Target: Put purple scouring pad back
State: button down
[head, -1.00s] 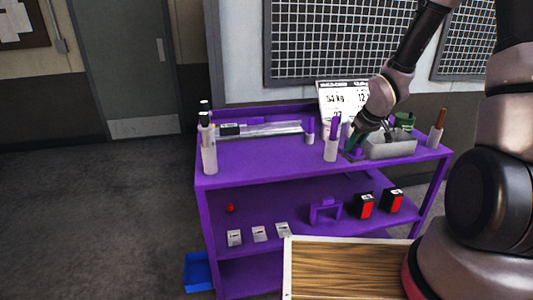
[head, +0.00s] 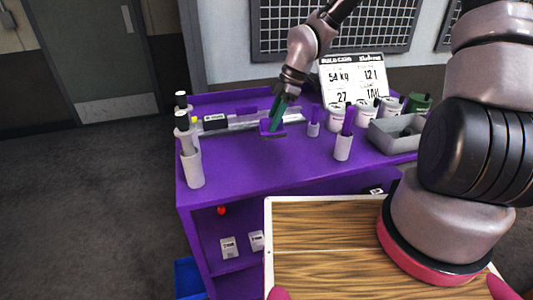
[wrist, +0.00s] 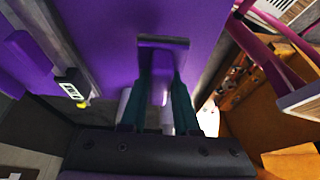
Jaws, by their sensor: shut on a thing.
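My gripper (head: 277,115) has teal fingers and is shut on the purple scouring pad (head: 270,130). The pad is held over the purple cart top (head: 245,168), left of the small white cup with a purple item. I cannot tell whether it touches the surface. In the wrist view the fingers (wrist: 161,95) stand on both sides of the pad's purple grip (wrist: 160,88), and its flat dark face (wrist: 163,42) lies beyond. The fingers hide part of the pad.
A grey tray (head: 395,134) stands at the right of the cart top. White cups (head: 343,147) and a white sign (head: 352,80) stand nearby. Bottles (head: 191,163) line the left edge. The front middle is free.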

jog(key=shift+a+f, duration=0.15)
jog(key=shift+a, duration=0.1)
notch_tip(320, 180, down, 10)
jog(key=shift+r, duration=0.2)
jog(key=c, duration=0.7)
grip_release()
jog(key=shift+o, duration=0.2)
jog(key=v, duration=1.2)
